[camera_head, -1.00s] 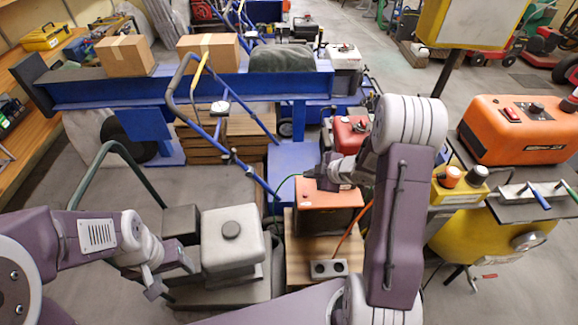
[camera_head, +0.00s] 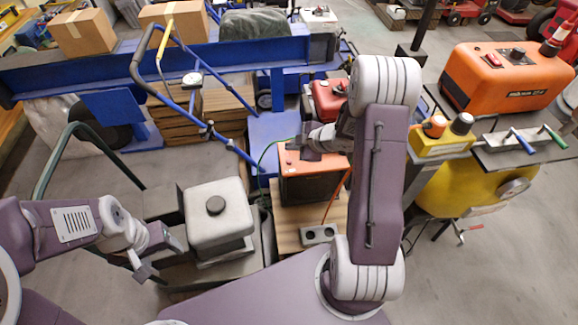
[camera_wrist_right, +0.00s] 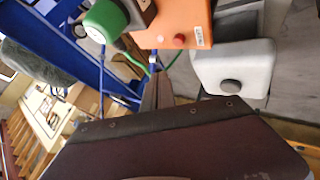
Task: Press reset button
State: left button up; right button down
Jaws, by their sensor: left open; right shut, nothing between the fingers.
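An orange box (camera_head: 312,186) stands on a wooden board right of the grey tank. In the right wrist view, this box (camera_wrist_right: 181,15) carries a small red button (camera_wrist_right: 179,41) beside a white label (camera_wrist_right: 200,37) whose text is too small to read surely. My right gripper (camera_head: 304,150) is shut and empty, over the back left part of the box's top in the head view. Its fingers (camera_wrist_right: 157,88) show in the wrist view below the button, pointing up toward the box; contact cannot be told. My left gripper (camera_head: 160,258) is open and empty, left of the grey tank.
A grey tank with a dark cap (camera_head: 217,212) stands left of the orange box. A grey socket block (camera_head: 319,234) lies in front of it. A red machine (camera_head: 327,101) is behind. A green-capped thing (camera_wrist_right: 103,20) is beside the box. A yellow compressor (camera_head: 450,185) stands right.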

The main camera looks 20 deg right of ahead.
aim_at(289, 162)
notch_tip(289, 162, down, 4)
jog(key=shift+b, duration=1.25)
pick_arm(q)
notch_tip(289, 162, down, 4)
jog(key=shift+r, duration=0.1)
pick_arm(e)
jog(key=shift+f, duration=0.15)
dwell(0.4)
pick_arm(q)
jog(key=shift+f+b, duration=0.2)
jog(key=shift+b, duration=0.1)
pick_arm(e)
jog(key=shift+f, duration=0.4)
pick_arm(q)
jog(key=shift+f+b, duration=0.35)
pick_arm(e)
jog(key=shift+f, duration=0.45)
pick_arm(q)
jog(key=shift+r, duration=0.1)
pick_arm(e)
jog(key=shift+r, duration=0.1)
pick_arm(q)
jog(key=shift+r+p, duration=0.9)
jog(key=shift+p, duration=0.1)
pick_arm(e)
jog(key=shift+r, duration=0.8)
